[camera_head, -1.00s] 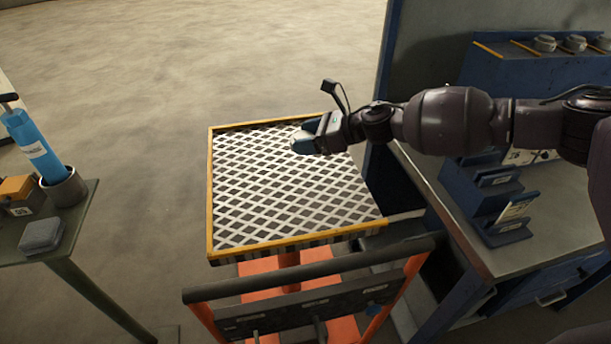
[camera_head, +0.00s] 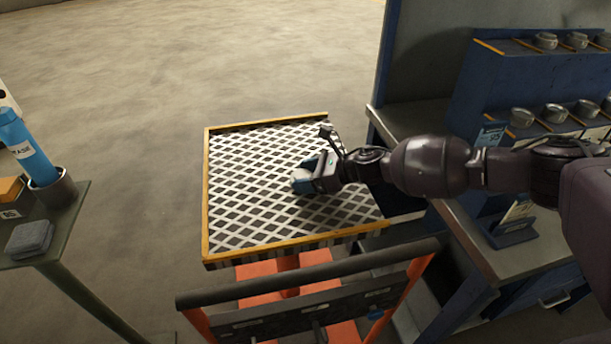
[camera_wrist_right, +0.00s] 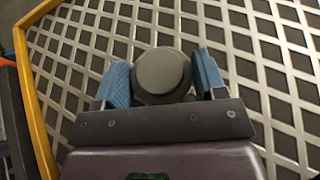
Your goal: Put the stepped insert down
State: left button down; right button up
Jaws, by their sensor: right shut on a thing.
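My right gripper (camera_head: 308,178) is over the lattice-topped cart (camera_head: 240,215), right of the middle of its top. In the right wrist view the stepped insert (camera_wrist_right: 162,72) is a round grey piece between the two blue finger pads of the right gripper (camera_wrist_right: 164,80). The gripper is shut on it. The lattice top lies below it; whether the insert touches the lattice I cannot tell. In the head view the insert is mostly hidden by the gripper. My left gripper is not in view.
The cart top has a raised yellow rim (camera_head: 206,190) and is otherwise bare. A dark push handle (camera_head: 310,275) stands at its near side. A blue workbench with small pots (camera_head: 556,112) is at right. A side table (camera_head: 60,225) with a blue cylinder (camera_head: 28,150) is at left.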

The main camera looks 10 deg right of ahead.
jog(key=o, duration=1.3)
jog(key=shift+f, duration=0.1)
jog(key=shift+o, duration=0.2)
jog(key=shift+r, duration=0.2)
jog(key=v, duration=1.2)
jog(key=shift+s+f+p, duration=0.1)
jog(key=shift+p, duration=0.2)
